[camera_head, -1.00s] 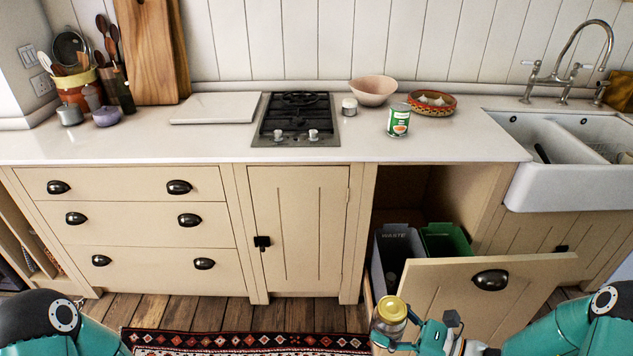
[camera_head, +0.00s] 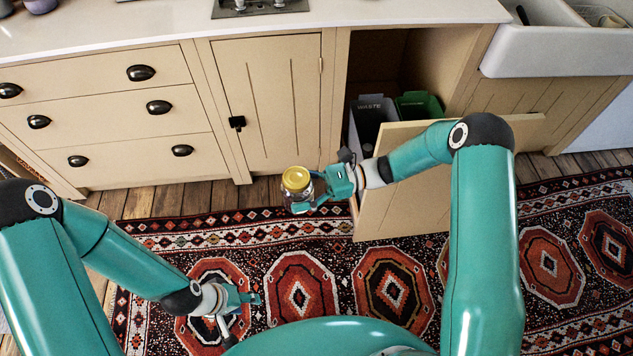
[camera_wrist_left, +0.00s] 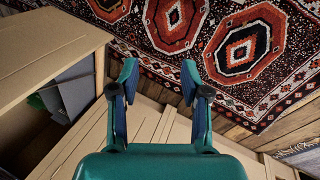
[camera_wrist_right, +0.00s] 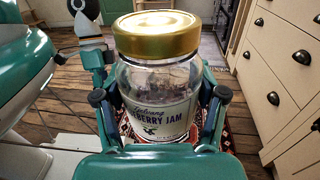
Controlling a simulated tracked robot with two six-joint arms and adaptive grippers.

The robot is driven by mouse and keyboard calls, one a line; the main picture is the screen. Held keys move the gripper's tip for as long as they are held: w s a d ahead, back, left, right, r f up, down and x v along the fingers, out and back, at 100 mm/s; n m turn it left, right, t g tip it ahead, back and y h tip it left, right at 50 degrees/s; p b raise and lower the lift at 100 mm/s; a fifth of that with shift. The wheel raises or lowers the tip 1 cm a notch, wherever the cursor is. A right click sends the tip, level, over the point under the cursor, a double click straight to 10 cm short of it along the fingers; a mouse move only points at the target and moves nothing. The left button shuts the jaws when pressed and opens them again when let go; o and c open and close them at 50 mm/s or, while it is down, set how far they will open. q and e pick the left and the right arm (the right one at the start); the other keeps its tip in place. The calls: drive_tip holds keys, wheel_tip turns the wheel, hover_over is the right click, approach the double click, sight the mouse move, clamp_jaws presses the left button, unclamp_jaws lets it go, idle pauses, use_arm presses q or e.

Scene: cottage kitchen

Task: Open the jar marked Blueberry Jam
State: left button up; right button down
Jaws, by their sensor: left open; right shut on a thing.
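The jam jar (camera_head: 299,202) is clear glass with a gold lid (camera_head: 296,179) and dark contents. In the right wrist view, the jar's label (camera_wrist_right: 158,118) reads "BERRY JAM", with the start of the word cut off. The lid (camera_wrist_right: 156,38) sits on the jar, which is about upright. My right gripper (camera_head: 318,197) is shut around the jar's body and holds it in the air above the rug. My left gripper (camera_head: 245,318) is open and empty, lower and to the left of the jar. The left wrist view shows nothing between its fingers (camera_wrist_left: 160,80).
The pull-out bin drawer (camera_head: 385,205) stands open beside the jar, with a grey waste bin (camera_head: 370,118) and a green bin (camera_head: 420,105) inside. The closed cabinets (camera_head: 265,95) and counter (camera_head: 130,28) lie behind. A patterned rug (camera_head: 420,270) covers the clear floor.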

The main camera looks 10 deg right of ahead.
use_arm(q)
drive_tip(key=o, duration=0.5)
drive_tip(key=shift+m, duration=0.4)
drive_tip(key=shift+o, duration=0.2)
drive_tip(key=s+m, duration=0.1)
drive_tip(key=s+m+g, duration=0.1)
drive_tip(key=m, duration=0.1)
drive_tip(key=s+m, duration=0.1)
drive_tip(key=m, duration=0.1)
drive_tip(key=shift+d+r+g, duration=0.15)
drive_tip(key=shift+d+g, duration=0.2)
drive_tip(key=shift+g, duration=0.05)
drive_tip(key=w+r+m+g+y, duration=0.2)
drive_tip(key=w+r+m, duration=0.6)
drive_tip(key=m, duration=0.6)
drive_tip(key=w+r+m+g+y, duration=0.1)
drive_tip(key=w+r+m, duration=0.5)
drive_tip(key=w+m, duration=0.5)
wheel_tip(320, 180, up, 18)
drive_tip(key=m+t+y, duration=0.1)
drive_tip(key=m+t, duration=0.3)
drive_tip(key=m, duration=0.4)
hover_over(299, 176)
drive_tip(key=shift+r, duration=0.15)
drive_tip(key=shift+d+f, duration=0.1)
drive_tip(key=shift+f, duration=3.85)
